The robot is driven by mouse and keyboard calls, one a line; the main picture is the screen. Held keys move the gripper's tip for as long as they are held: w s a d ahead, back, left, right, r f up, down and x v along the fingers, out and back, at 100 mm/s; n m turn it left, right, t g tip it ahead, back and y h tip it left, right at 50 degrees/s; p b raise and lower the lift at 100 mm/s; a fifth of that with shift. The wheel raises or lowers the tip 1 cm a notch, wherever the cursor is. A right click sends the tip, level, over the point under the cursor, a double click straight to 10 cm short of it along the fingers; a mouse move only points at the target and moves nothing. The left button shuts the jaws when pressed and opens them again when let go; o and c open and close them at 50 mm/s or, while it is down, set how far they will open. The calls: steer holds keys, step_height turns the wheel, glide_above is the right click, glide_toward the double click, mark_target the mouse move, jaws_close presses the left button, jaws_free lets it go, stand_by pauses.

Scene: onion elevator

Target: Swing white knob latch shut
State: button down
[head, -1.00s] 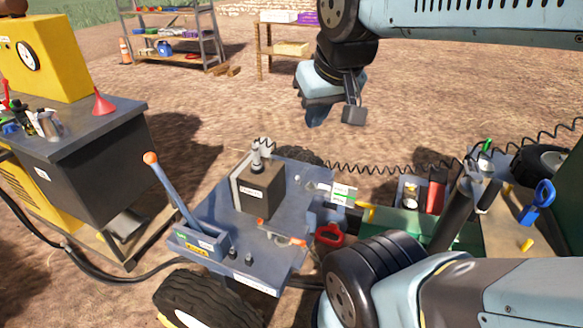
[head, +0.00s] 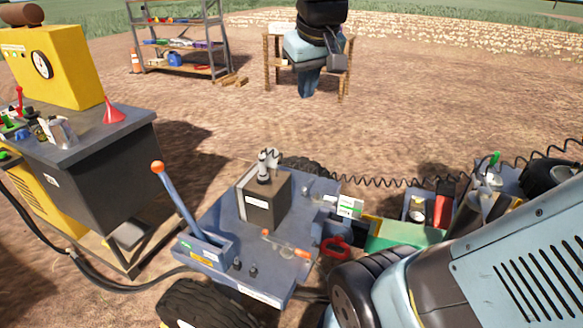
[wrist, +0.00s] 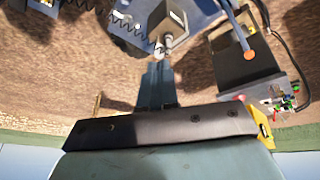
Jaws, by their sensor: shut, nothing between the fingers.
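My gripper (head: 308,88) hangs fingers-down in the air at the top middle of the head view, well apart from the machine. Its blue fingers are together with nothing between them; they also show in the wrist view (wrist: 158,72). A small fitting with a pale bar and knob-like end (head: 305,190) sits at the right rear of the blue deck (head: 222,222), beside a white label plate (head: 349,206). It is too small to tell whether this is the white knob latch or how far it is swung.
On the deck stand a brown box (head: 264,207) with grey fittings on top, an orange-knobbed lever (head: 178,200) and an orange-ended handle (head: 286,245). A yellow-and-black cabinet (head: 110,160) stands at left. A coiled black cable (head: 385,182) runs right.

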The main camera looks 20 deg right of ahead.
steer(key=w+d+r+n+g, duration=0.1)
steer(key=w+r, duration=0.1)
steer(key=w, duration=1)
steer(key=w+d+f+n+g+h, duration=0.15)
steer(key=w+f, duration=0.25)
steer(key=w, duration=0.6)
steer(key=w+d+f+n+g, duration=0.15)
steer(key=w+f, duration=0.25)
steer(key=w, duration=0.7)
steer(key=w+d+f+n, duration=0.1)
steer(key=w+d+f, duration=0.3)
steer(key=w, duration=0.6)
steer(key=w+d+f+n+g, duration=0.1)
steer(key=w+d+f, duration=0.1)
steer(key=w+f, duration=0.35)
steer(key=w+d+f, duration=0.1)
steer(key=w+f, duration=0.1)
steer(key=f, duration=0.7)
steer(key=w+d+f+n+g, duration=0.1)
steer(key=w+d+f, duration=0.1)
steer(key=w+f, duration=0.35)
steer(key=d+f+g, duration=0.1)
steer(key=d+f, duration=0.1)
steer(key=f, duration=1)
steer(key=s+d+f+g, duration=0.1)
steer(key=d+f, duration=0.2)
steer(key=f, duration=0.9)
steer(key=shift+s+d+f+n+h, duration=0.25)
steer(key=shift+d+f+n+h, duration=0.1)
steer(key=shift+f+n+h, duration=0.1)
